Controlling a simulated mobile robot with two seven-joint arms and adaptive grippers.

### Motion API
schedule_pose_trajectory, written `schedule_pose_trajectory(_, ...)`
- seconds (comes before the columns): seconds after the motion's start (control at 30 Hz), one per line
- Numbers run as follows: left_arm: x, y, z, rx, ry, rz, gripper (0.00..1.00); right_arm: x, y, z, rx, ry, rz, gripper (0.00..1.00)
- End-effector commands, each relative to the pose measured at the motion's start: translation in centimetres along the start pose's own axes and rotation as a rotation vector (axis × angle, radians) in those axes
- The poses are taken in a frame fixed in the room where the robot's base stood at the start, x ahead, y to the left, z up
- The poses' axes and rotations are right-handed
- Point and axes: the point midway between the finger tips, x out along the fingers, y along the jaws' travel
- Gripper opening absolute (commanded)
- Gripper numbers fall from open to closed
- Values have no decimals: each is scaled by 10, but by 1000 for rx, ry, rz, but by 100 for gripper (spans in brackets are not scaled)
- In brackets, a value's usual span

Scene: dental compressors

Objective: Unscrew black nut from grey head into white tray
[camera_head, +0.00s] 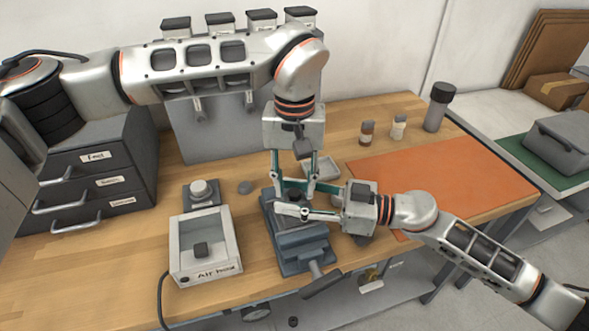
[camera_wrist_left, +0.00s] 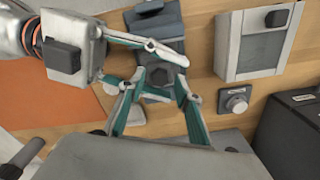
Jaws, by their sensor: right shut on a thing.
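The black nut (camera_wrist_left: 161,77) shows as a dark six-sided piece in the left wrist view, on top of the work held at the blue-grey vise (camera_head: 302,255). My left gripper (camera_head: 295,188) points down over it, fingers apart on both sides; whether they touch it I cannot tell. My right gripper (camera_head: 305,211) reaches in from the right with its fingers closed low on the grey head, which is mostly hidden by the fingers. The white tray (camera_head: 327,170) lies on the bench just behind the grippers, partly covered by my left gripper.
A white-grey air box (camera_head: 206,262) and a knob unit (camera_head: 201,194) stand left of the vise. A grey drawer unit (camera_head: 97,170) is farther left. An orange mat (camera_head: 440,172) gives clear room at right. Two small bottles (camera_head: 367,132) and a dark-capped cylinder (camera_head: 437,107) stand behind it.

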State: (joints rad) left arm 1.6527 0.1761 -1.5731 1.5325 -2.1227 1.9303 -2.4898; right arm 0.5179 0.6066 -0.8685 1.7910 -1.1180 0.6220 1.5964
Motion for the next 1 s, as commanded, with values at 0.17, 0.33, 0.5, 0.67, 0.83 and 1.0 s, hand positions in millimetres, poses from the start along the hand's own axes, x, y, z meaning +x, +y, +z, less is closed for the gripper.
schedule_pose_trajectory(0.17,8,0,0,-1,1,0,33,0,0,0,1,1,1,0)
schedule_pose_trajectory(0.33,9,0,0,-1,1,0,33,0,1,0,0,0,1,0)
schedule_pose_trajectory(0.5,8,0,0,-1,1,0,7,0,1,0,0,1,2,0)
schedule_pose_trajectory(0.67,8,0,0,-2,1,0,0,0,1,0,0,1,2,0)
schedule_pose_trajectory(0.83,8,0,-1,-108,3,0,0,0,1,0,0,1,2,0)
schedule_pose_trajectory(1.0,8,0,-1,-357,3,0,0,0,1,0,0,1,2,0)
